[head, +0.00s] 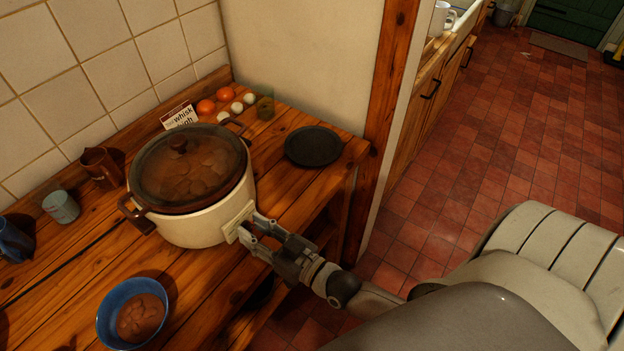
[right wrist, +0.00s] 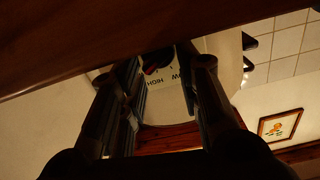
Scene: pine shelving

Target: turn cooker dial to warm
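The cooker (head: 188,222) is a cream pot with a brown lid (head: 190,165), standing on the wooden counter. A pale control panel (head: 238,222) is on its front side. My right gripper (head: 256,230) is at this panel, its fingers spread. In the right wrist view, the panel (right wrist: 158,85) shows the upside-down words HIGH and LOW between the fingers. A small dark red part, seemingly the dial (right wrist: 154,67), shows near the fingertips, partly hidden. I cannot tell where it points or whether the fingers touch it. My left gripper is not in view.
A blue bowl (head: 103,318) with brown food stands at the front left. A dark plate (head: 313,146) lies right of the cooker. Eggs, tomatoes, a printed card (head: 180,117) and a glass (head: 265,106) stand behind it. Cups are at the left. Tiled floor lies beyond the counter edge.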

